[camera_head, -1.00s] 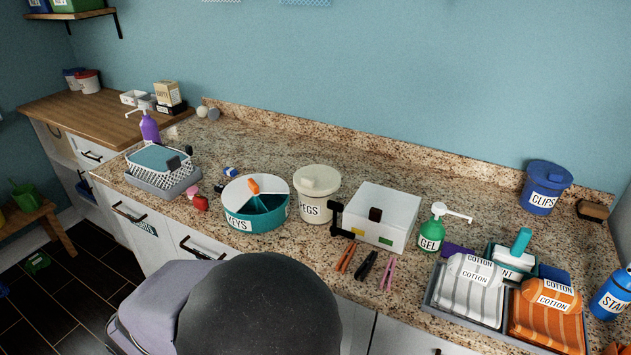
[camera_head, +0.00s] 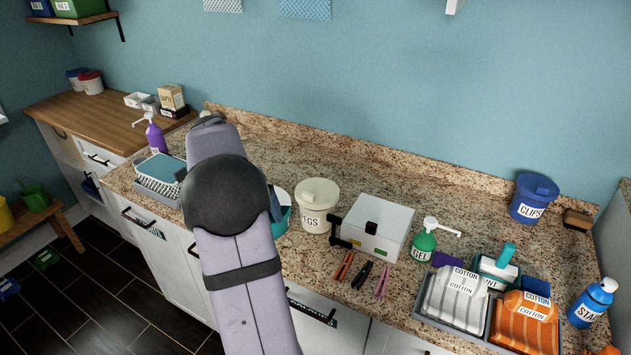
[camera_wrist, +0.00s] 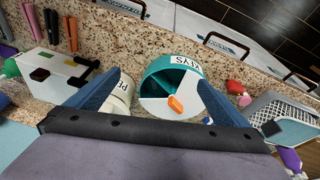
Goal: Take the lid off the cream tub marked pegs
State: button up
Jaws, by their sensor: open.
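The cream tub marked pegs (camera_head: 313,219) stands upright on the counter, its cream lid (camera_head: 318,192) with a raised block handle seated on top. In the wrist view the tub (camera_wrist: 124,98) is partly hidden behind one finger. My gripper (camera_wrist: 158,80) is open and empty, its two blue fingers spread above the counter. The teal tub marked keys (camera_wrist: 152,72) lies between the fingers in that view, with the pegs tub to its left. In the head view my arm hides most of the gripper and the keys tub.
A white box (camera_head: 376,227) with a black bracket stands close right of the pegs tub. Pliers and pegs (camera_head: 362,275) lie in front of it. A green gel bottle (camera_head: 424,240) is further right, and a grey basket (camera_head: 158,184) is at left. The counter behind the pegs tub is clear.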

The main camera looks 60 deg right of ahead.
aim_at(315, 192)
jog(key=s+d+r+m, duration=0.2)
jog(key=d, duration=0.2)
jog(key=s+d+r+m+p, duration=0.1)
jog(key=s+d+m, duration=0.1)
jog(key=d, duration=0.3)
jog(key=s+d+r+m+g+h+p, duration=0.1)
jog(key=s+d+r, duration=0.1)
jog(key=s+d, duration=0.2)
jog(key=shift+d+r+m, duration=0.3)
jog(key=shift+d+m, duration=0.1)
jog(key=shift+d, duration=0.2)
jog(key=shift+a+p+x, duration=0.15)
jog(key=shift+p+x, duration=0.95)
jog(key=shift+x, duration=0.7)
jog(key=shift+a+p+x, duration=0.15)
jog(key=shift+p+x, duration=0.9)
jog(key=shift+x, duration=0.8)
jog(key=shift+f, duration=0.1)
jog(key=c, duration=0.7)
